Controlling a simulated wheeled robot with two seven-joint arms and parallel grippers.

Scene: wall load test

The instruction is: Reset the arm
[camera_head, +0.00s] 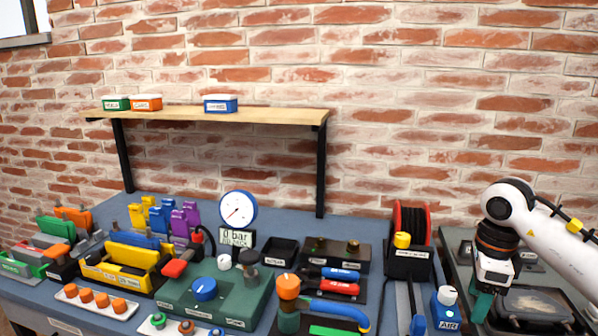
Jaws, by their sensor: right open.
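My right arm comes in from the right edge, white with a dark and copper-toned wrist. My right gripper (481,306) points down at the lower right, beside the blue AIR block (446,308) and left of a dark tray (540,304). Its fingers look greenish and are partly cut by the view, and I see nothing held between them. My left arm and gripper are not in view.
A crowded blue bench holds a green unit with a blue knob (205,289), a gauge (238,209), a yellow tool box (125,265), a red reel (411,222) and an orange-capped valve (289,287). A wooden shelf (270,115) with small boxes hangs above on the brick wall.

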